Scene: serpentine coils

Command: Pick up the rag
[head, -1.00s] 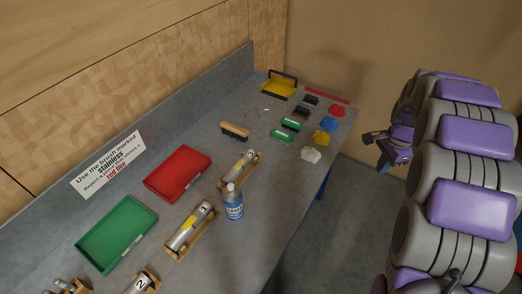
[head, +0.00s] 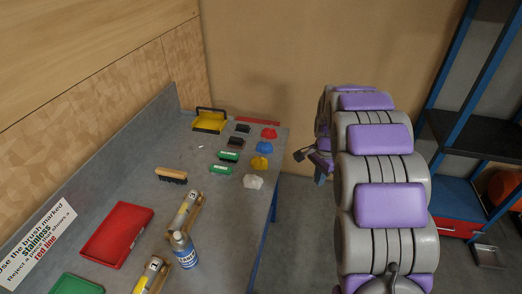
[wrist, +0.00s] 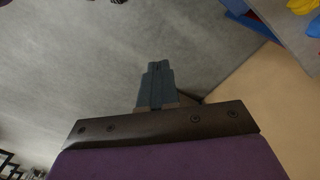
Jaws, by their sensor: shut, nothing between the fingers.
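Several crumpled cloths lie along the right edge of the grey workbench (head: 125,165): a red one (head: 269,133), a blue one (head: 264,147), a yellow one (head: 259,162) and a white one (head: 253,182). I cannot tell which is the rag meant. My gripper (head: 301,155) is off the bench's right side, apart from the cloths. In the wrist view its fingers (wrist: 157,85) are shut and empty over grey floor. A yellow patch (wrist: 283,16) and a blue patch (wrist: 314,28), probably cloths, show at that view's upper right.
Green-and-white and dark brushes (head: 228,156) lie beside the cloths. A blue-framed shelf (head: 462,140) stands right. Floor is clear between.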

